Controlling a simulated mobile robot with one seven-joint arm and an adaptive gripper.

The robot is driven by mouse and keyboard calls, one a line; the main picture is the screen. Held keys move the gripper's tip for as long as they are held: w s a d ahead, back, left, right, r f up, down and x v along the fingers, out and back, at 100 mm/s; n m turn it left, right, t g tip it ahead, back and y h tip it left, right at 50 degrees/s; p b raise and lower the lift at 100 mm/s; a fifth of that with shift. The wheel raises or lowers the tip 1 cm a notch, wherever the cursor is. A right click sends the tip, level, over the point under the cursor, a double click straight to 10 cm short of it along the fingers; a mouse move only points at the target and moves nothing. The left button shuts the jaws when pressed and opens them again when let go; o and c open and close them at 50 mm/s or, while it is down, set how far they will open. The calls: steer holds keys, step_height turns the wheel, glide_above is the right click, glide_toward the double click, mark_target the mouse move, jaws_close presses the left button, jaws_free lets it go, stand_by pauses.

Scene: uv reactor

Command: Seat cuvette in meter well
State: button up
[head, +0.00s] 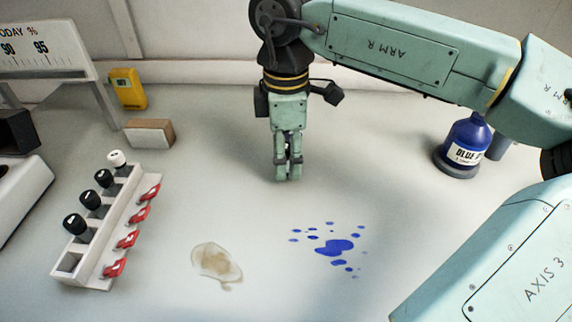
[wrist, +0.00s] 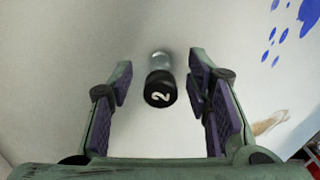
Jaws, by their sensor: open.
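My gripper (head: 288,172) points down over the middle of the counter. In the wrist view my gripper (wrist: 160,75) is open, with a finger on each side of a cuvette (wrist: 161,60). The cuvette has a clear body and a black cap (wrist: 160,88) marked 2. Gaps show between it and both fingers. In the head view the fingers hide most or all of this cuvette. I cannot clearly make out the meter well; a white device with a black block (head: 17,130) is cut off at the left edge.
A white rack (head: 97,275) at left holds several capped vials, with an empty front slot and red clips. A yellow device (head: 128,88), small box (head: 150,132) and gauge panel (head: 45,50) stand behind. A blue bottle (head: 466,138) is at right; brown (head: 217,263) and blue (head: 335,247) spills lie in front.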

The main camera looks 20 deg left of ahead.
steer(key=shift+c, duration=0.4)
jaws_close()
